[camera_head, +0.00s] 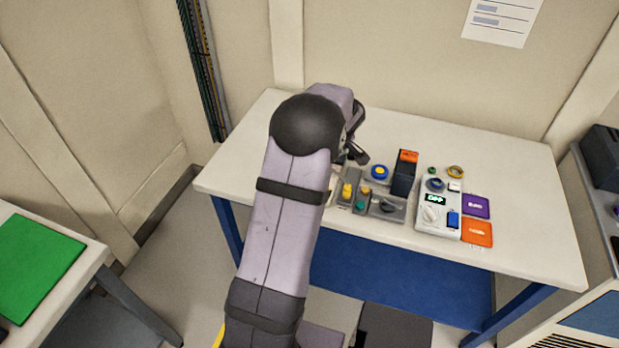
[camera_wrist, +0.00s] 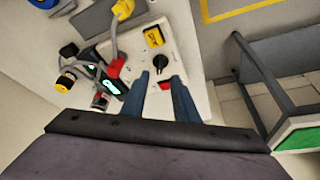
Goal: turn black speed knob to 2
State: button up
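My gripper (camera_wrist: 160,77) is open. Its two blue-grey fingers reach over the panel, with the knob just beyond and between the tips; I see no contact. The knob's pointer and scale are too small to read. In the head view, my gripper (camera_head: 357,150) is over the back left of the table, and my arm hides the knob and its panel.
A white table (camera_head: 510,160) carries a tall dark block (camera_head: 404,178), a button box (camera_head: 344,203), a white controller (camera_head: 427,226) with a display, a purple card (camera_head: 476,206) and an orange card (camera_head: 477,232). In the wrist view, a yellow-ended cable (camera_wrist: 115,35) lies beside the panel. The table's right side is clear.

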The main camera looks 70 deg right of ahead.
jog(key=shift+p+x, duration=1.2)
jog(key=shift+x, duration=2.3)
grip_shut()
